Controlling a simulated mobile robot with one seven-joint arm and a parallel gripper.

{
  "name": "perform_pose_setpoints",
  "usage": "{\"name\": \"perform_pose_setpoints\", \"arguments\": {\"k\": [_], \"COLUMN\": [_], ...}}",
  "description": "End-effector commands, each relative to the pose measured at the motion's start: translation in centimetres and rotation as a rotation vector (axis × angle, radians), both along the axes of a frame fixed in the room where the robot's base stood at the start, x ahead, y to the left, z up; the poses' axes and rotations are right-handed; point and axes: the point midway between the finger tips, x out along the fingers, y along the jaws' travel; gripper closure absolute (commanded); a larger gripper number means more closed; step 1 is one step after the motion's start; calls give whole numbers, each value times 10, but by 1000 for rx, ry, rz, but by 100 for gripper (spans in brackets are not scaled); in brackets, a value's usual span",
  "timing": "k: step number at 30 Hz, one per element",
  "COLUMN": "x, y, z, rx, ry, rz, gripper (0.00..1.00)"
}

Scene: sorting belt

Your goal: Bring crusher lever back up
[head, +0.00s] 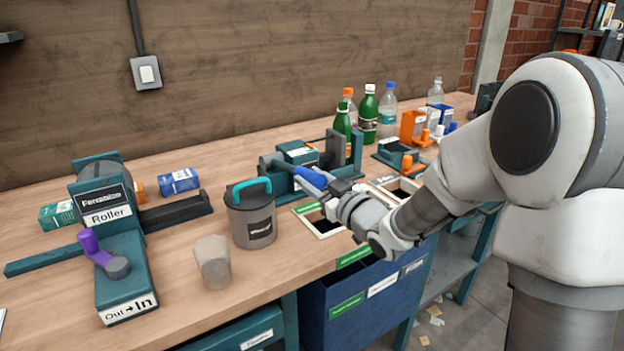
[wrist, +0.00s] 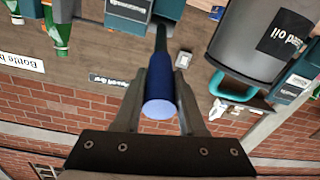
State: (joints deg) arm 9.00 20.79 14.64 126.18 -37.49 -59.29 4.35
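The crusher is a teal machine (head: 299,152) with grey parts on the bench, left of the green bottles. Its lever has a blue handle (head: 309,177) that lies low, pointing toward the front right. In the wrist view the blue handle (wrist: 159,92) runs lengthwise between the two fingers, with its round end facing the camera. My gripper (head: 335,188) is at the free end of the handle. In the wrist view my gripper (wrist: 160,75) has its fingertips against both sides of the handle. The lever's pivot is partly hidden in the head view.
A lidded grey container (head: 251,220) with a teal handle and a grey cup (head: 212,262) stand left of the crusher. A roller machine (head: 105,225) is at far left. Bottles (head: 367,115) stand behind. Framed openings (head: 322,225) are in the bench front, above a blue bin (head: 350,300).

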Motion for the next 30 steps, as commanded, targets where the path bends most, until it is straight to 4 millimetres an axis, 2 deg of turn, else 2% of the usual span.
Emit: {"name": "perform_pose_setpoints", "arguments": {"k": [1,3,4,30], "x": [0,0,0,0], "y": [0,0,0,0], "z": [0,0,0,0], "rx": [0,0,0,-1], "ry": [0,0,0,1], "rz": [0,0,0,0], "gripper": [85,97,100,100]}}
